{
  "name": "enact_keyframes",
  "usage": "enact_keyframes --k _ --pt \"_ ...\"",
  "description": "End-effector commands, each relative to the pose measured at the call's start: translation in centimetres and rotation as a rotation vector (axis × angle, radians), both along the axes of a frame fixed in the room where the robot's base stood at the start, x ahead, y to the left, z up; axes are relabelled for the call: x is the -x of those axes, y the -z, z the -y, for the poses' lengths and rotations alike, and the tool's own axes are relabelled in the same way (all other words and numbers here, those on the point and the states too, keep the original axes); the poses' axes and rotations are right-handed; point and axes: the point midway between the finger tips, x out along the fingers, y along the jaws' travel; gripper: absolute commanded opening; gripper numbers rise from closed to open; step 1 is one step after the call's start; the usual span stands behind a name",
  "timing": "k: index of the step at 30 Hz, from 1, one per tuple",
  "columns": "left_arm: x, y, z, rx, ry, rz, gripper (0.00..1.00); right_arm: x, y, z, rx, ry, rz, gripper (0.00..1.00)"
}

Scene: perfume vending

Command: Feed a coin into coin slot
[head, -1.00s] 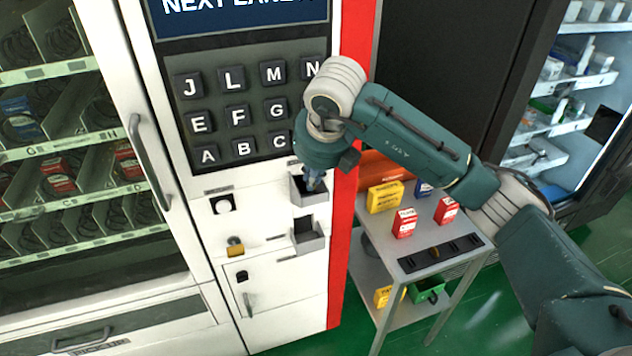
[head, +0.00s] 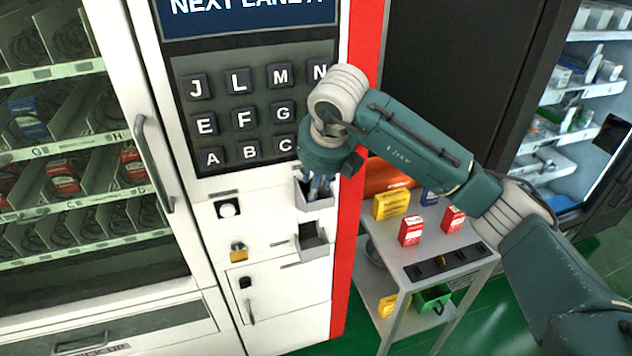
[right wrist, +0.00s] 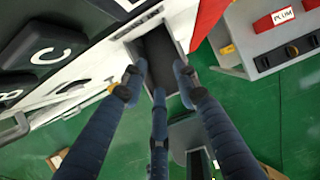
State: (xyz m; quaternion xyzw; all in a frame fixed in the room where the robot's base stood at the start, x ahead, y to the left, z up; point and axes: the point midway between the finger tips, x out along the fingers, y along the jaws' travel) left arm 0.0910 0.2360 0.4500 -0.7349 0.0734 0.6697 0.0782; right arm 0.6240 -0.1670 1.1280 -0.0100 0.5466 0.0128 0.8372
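My right gripper (head: 319,188) points down over the upper small tray (head: 322,206) on the white vending machine's front. In the right wrist view its fingers (right wrist: 157,88) are spread apart, with no coin visible between them. The dark inside of a tray (right wrist: 158,50) shows beyond the fingertips. No coin can be made out in either view. My left gripper is not in view.
A lower tray (head: 313,243) and a brass padlock (head: 238,252) are on the machine front below the letter keypad (head: 245,110). A grey cart (head: 470,262) with red and yellow boxes stands to the right.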

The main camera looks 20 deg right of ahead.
Motion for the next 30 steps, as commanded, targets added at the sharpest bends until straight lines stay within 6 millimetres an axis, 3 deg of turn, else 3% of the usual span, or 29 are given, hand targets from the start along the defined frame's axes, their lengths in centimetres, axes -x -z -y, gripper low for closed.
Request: enact_keyframes --k 5,15,21,30 --pt "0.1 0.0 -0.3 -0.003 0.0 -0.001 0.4 0.3 -0.9 0.0 -0.001 0.0 0.001 0.31" --pt "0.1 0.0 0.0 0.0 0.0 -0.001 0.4 3.0 -7.2 0.1 0.0 -0.001 0.005 0.31" --pt "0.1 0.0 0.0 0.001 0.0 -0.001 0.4 4.3 -10.0 0.1 0.0 0.0 0.002 0.31" --pt "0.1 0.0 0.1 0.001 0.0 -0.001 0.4 4.8 -11.0 0.1 0.0 0.0 0.0 0.31"
